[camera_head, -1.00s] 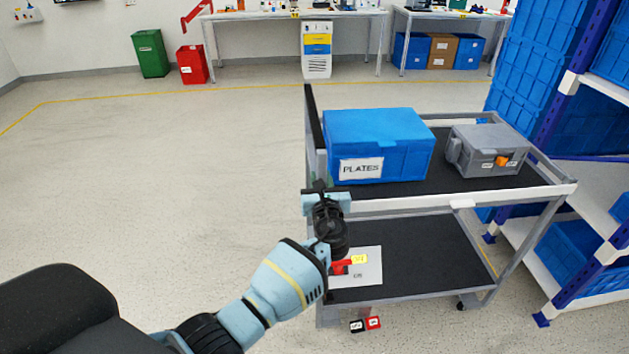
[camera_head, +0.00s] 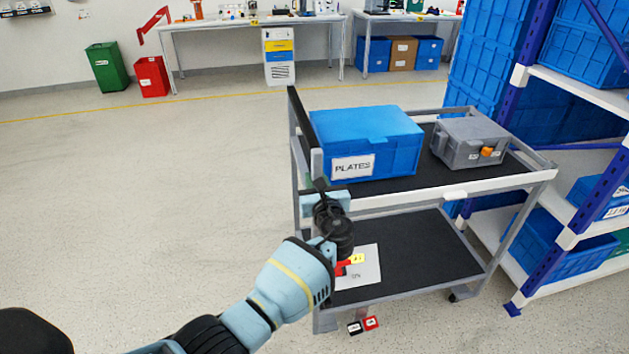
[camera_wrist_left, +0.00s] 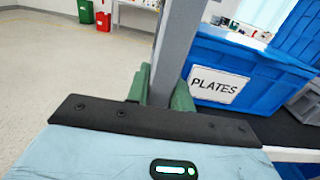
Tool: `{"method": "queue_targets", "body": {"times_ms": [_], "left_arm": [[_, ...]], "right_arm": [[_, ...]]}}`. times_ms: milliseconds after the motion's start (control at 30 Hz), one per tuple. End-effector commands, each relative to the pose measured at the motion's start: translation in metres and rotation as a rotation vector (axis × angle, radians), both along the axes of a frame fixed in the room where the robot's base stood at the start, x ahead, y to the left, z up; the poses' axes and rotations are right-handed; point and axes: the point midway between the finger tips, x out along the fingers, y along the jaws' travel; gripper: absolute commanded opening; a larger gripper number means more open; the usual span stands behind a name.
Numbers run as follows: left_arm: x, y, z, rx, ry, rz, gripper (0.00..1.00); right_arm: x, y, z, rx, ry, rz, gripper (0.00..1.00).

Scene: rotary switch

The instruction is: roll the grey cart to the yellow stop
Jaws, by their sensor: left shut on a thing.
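The grey cart (camera_head: 415,255) stands right of centre in the head view, with two black shelves and a grey frame. My left gripper (camera_head: 322,192) is at the cart's near left corner. The left wrist view shows its green fingers (camera_wrist_left: 160,95) shut around a grey upright post (camera_wrist_left: 180,40) of the cart. In the head view, the gripper and wrist hide part of this corner. I cannot make out a yellow stop; a yellow floor line (camera_head: 205,98) runs across the back. My right gripper is not in view.
A blue PLATES bin (camera_head: 370,140) and a grey case (camera_head: 468,142) ride on the top shelf. A blue-framed rack (camera_head: 545,175) stands close on the cart's right. Benches (camera_head: 250,22) line the back wall. Open floor lies left of the cart.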

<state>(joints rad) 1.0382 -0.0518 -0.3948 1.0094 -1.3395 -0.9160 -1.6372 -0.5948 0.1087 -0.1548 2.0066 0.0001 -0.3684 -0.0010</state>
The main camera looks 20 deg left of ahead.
Motion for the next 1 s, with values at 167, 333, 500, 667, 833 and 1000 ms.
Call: {"method": "queue_targets", "body": {"times_ms": [167, 333, 500, 667, 833, 1000], "left_arm": [[0.0, -0.005, 0.0, -0.002, 0.0, -0.01, 0.0], [0.0, -0.004, 0.001, -0.002, 0.0, -0.008, 0.45], [0.0, -0.003, 0.001, -0.002, -0.001, -0.006, 0.45], [-0.002, -0.004, 0.0, -0.002, 0.0, -0.006, 0.45], [-0.017, -0.014, 0.002, -0.003, -0.002, -0.007, 0.45], [-0.041, -0.029, 0.003, -0.004, -0.003, -0.008, 0.45]], "right_arm": [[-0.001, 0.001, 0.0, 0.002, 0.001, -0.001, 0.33], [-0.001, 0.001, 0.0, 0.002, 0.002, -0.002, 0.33], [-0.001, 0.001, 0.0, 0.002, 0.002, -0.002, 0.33], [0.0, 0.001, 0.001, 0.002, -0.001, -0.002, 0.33], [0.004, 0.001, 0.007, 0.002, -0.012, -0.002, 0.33], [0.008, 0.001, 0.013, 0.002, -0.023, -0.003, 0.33]]}}
